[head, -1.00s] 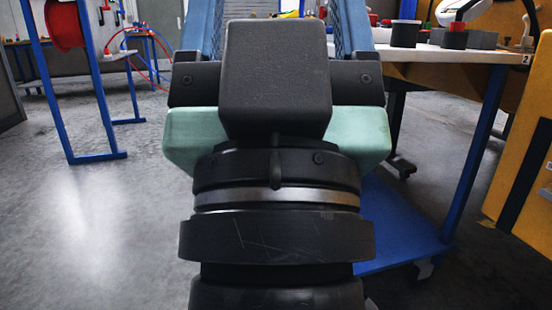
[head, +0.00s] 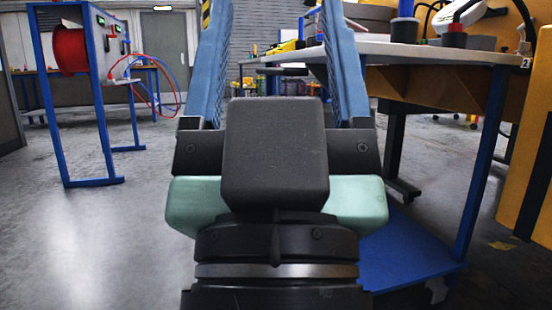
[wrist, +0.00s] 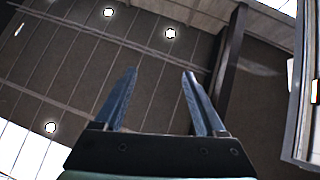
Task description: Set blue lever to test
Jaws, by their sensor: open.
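I cannot make out a blue lever or a test mark in either view. My gripper (head: 276,20) points away from me in the head view, with its two blue fingers wide apart and nothing between them. In the wrist view my gripper (wrist: 160,72) is also open and empty, with the ceiling behind it. My wrist hides part of what lies ahead in the head view.
A blue-legged stand with a red reel (head: 70,50) and hanging red and blue cables (head: 150,88) is at left. A white-topped table (head: 430,52) with a blue lower shelf (head: 410,250) is close at right. A yellow panel (head: 530,150) edges the far right. Grey floor (head: 95,230) is open at left.

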